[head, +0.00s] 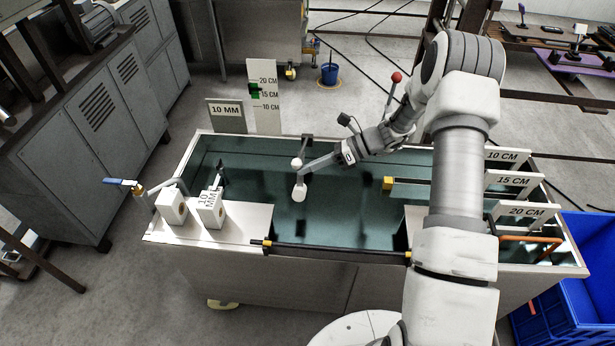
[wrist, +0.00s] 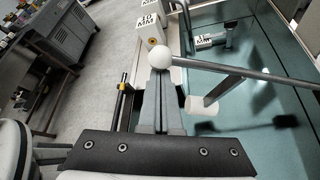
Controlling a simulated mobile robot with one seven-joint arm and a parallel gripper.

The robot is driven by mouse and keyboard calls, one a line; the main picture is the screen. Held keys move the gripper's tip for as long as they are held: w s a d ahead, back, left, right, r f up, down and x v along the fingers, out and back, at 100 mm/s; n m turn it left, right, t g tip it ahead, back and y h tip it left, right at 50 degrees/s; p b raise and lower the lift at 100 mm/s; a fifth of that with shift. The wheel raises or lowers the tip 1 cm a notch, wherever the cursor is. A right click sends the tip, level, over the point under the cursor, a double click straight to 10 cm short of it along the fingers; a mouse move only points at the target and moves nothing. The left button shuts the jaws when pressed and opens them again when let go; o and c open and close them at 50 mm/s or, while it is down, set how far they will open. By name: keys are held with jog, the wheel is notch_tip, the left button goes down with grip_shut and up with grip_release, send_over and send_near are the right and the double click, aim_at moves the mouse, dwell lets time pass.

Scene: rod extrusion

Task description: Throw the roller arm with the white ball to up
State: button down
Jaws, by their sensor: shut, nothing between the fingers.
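The white ball (head: 296,162) shows at the middle of the tank. In the wrist view the white ball (wrist: 160,57) sits on the end of a thin grey rod, the roller arm (wrist: 245,72), which runs off to the right. A white roller (head: 299,190) hangs below the ball and also shows in the wrist view (wrist: 203,106). My gripper (head: 306,170) is shut and empty, its fingertips (wrist: 160,76) close to the ball. I cannot tell whether they touch it. My fingers hide part of the arm in the head view.
The ball is over a long tank (head: 215,150) of greenish liquid. White blocks (head: 172,205) stand on its left ledge; a black bar (head: 335,251) crosses the front. A red-knobbed lever (head: 396,78) rises behind my wrist. A blue crate (head: 585,275) stands at right.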

jog(key=w+d+r+p, duration=0.3)
jog(key=w+r+p, duration=0.1)
jog(key=w+r, duration=1.1)
jog(key=shift+w, duration=1)
jog(key=shift+w+d, duration=0.1)
jog(key=s+d+r, duration=0.5)
jog(key=d+r, duration=0.5)
jog(key=r, duration=0.1)
jog(key=shift+s+d, duration=0.2)
jog(key=shift+d, duration=0.05)
